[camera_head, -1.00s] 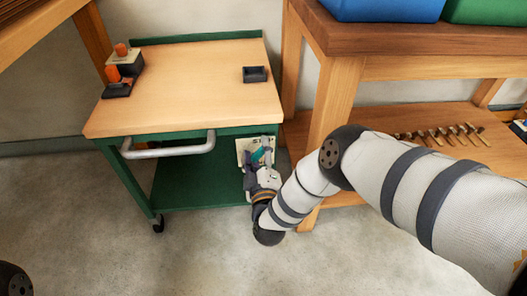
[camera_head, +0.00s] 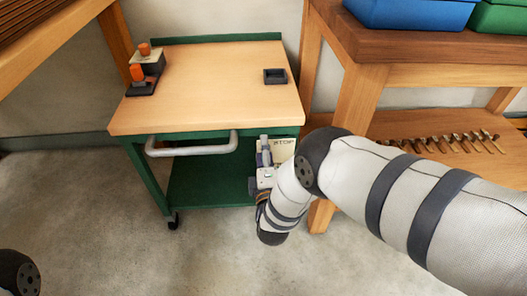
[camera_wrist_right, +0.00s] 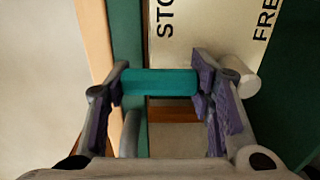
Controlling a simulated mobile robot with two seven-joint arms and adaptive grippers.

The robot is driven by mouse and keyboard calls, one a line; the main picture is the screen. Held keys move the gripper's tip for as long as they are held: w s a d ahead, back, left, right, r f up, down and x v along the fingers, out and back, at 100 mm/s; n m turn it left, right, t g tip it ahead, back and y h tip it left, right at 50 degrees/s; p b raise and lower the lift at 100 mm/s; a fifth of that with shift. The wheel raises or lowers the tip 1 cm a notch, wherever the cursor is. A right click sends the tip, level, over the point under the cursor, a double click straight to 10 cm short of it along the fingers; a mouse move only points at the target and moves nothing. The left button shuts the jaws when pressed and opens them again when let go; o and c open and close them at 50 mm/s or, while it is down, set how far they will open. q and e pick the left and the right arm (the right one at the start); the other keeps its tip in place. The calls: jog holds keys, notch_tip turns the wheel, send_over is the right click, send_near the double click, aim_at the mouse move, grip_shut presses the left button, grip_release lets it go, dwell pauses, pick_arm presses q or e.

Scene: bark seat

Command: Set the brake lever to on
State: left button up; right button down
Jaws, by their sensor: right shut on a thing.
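The teal lever grip (camera_wrist_right: 160,82) lies crosswise between the purple-padded fingers of my right gripper (camera_wrist_right: 160,90) in the right wrist view, and the gripper is shut on it. Behind it is a cream plate (camera_wrist_right: 210,40) with partly cut-off lettering, "STO" near the grip and "FRE" farther right. In the head view the plate (camera_head: 285,146) reads "STOP" on the cart's right front. My right gripper (camera_head: 266,160) is at the plate's left part and hides most of the lever there. My left gripper is out of view.
The lever is on a green cart with a wooden top (camera_head: 205,95) and a grey handle (camera_head: 192,150). On top are an orange-and-black device (camera_head: 140,77) and a small dark tray (camera_head: 275,76). A wooden workbench (camera_head: 345,120) stands close on the right. Floor in front is clear.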

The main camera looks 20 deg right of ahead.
dwell(0.4)
jog(key=c, duration=0.7)
grip_release()
jog(key=v, duration=1.2)
